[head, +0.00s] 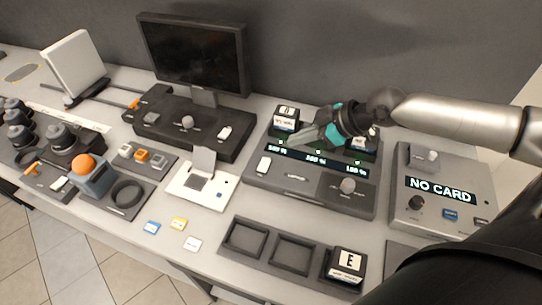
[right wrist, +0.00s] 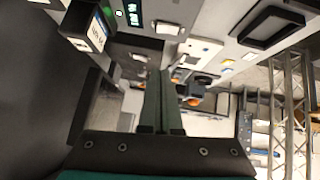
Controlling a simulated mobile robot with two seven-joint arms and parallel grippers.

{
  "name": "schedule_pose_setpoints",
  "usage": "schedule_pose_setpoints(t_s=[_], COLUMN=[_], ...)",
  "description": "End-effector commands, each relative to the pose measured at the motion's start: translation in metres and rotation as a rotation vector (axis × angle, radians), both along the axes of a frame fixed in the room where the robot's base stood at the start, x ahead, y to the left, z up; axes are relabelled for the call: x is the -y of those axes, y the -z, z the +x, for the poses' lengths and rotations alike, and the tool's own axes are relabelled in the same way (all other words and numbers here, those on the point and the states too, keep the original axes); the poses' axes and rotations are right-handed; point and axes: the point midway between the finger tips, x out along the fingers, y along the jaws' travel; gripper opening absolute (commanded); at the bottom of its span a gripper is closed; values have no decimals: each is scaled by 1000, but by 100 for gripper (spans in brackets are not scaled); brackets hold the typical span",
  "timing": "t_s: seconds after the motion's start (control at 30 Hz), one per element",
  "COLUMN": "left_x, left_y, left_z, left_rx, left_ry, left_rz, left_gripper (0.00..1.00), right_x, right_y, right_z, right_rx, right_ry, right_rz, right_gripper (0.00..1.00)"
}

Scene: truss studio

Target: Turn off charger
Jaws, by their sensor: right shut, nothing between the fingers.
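The charger (head: 300,187) is a dark grey box in the middle of the bench with batteries in its rear bays. In the right wrist view the white switch (right wrist: 168,28) and a labelled battery (right wrist: 88,28) show at the top. My right gripper (head: 293,139) is shut and empty, above the charger's rear left bays and behind the switch, apparently not touching it. My left gripper is not in view.
A NO CARD reader (head: 440,213) stands to the right. A monitor (head: 194,54) on a dark console is behind left. Small coloured cards (head: 180,224) lie in front.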

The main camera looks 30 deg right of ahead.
Motion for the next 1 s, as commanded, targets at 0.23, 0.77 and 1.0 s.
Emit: schedule_pose_setpoints(t_s=[0.23,0.77,1.0], left_x=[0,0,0], left_y=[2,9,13], left_z=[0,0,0], left_rx=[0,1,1], left_ry=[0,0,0], left_rz=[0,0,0], left_gripper=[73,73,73], right_x=[-3,-32,-40], right_y=[6,53,85], right_z=[6,46,60], right_rx=[4,2,-3], right_ry=[2,1,2], right_rz=[4,4,2], right_gripper=[0,0,0])
